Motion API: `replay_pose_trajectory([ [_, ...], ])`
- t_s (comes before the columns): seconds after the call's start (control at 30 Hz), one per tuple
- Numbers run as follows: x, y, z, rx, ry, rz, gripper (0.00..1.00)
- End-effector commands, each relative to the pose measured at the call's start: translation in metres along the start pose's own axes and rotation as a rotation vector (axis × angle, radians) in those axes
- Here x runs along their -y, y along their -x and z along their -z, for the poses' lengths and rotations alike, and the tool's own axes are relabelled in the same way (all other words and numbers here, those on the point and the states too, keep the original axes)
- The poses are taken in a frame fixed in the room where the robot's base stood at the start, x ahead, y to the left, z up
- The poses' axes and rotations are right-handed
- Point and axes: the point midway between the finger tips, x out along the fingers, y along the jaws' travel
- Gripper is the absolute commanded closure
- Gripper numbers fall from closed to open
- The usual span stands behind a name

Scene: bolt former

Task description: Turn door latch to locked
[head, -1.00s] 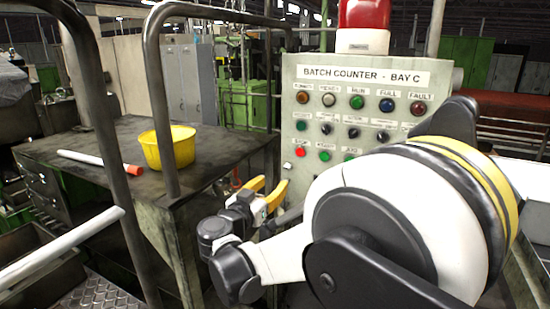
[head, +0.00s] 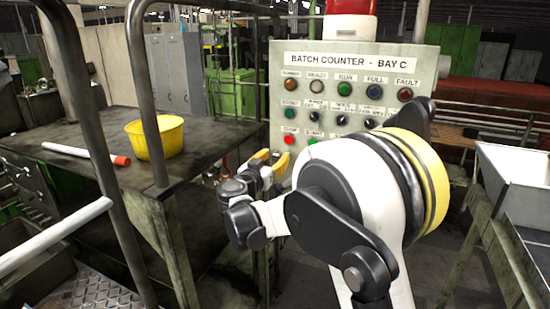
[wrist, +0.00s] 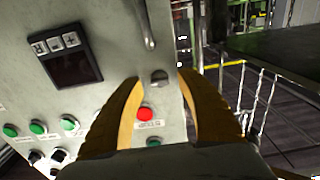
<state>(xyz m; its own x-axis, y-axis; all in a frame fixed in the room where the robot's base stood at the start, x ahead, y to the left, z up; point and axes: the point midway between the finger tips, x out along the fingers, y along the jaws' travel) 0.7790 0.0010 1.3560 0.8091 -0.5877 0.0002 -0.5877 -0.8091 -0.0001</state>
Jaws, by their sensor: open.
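The grey control box (head: 360,72) labelled "BATCH COUNTER - BAY C" stands ahead in the head view. My gripper (head: 273,157) is open and empty, near the box's lower left edge. In the wrist view, its two yellow fingers (wrist: 159,76) spread in front of the box face (wrist: 105,20). A small dark fitting (wrist: 159,77) near the panel edge lies between the fingertips in the picture; it may be the latch, but its setting is unclear. A metal lever-like handle (wrist: 147,25) shows above it. I cannot tell whether the fingers touch anything.
A red button (wrist: 145,114) shows between the fingers, with green buttons (wrist: 38,127) and a dark display (wrist: 75,65) to the left. A yellow bucket (head: 157,138) and a white tube (head: 80,151) rest on the left bench. Dark metal rails (head: 85,110) stand at left.

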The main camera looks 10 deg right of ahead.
Motion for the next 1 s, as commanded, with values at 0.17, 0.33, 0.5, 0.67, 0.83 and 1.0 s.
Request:
replay_pose_trajectory([
  [0.17,0.0000,0.0002,0.0000,0.000,0.000,0.000,0.94],
  [0.33,0.0000,0.0002,0.0000,0.000,0.000,0.000,1.00],
  [0.5,0.0000,0.0003,-0.0001,0.000,0.007,0.000,1.00],
  [0.67,0.0000,0.0003,-0.0005,0.000,0.046,0.000,1.00],
  [0.83,0.0002,0.0002,-0.0009,0.000,0.138,0.000,1.00],
  [1.0,0.0005,0.0002,-0.0011,-0.001,0.279,0.000,1.00],
])
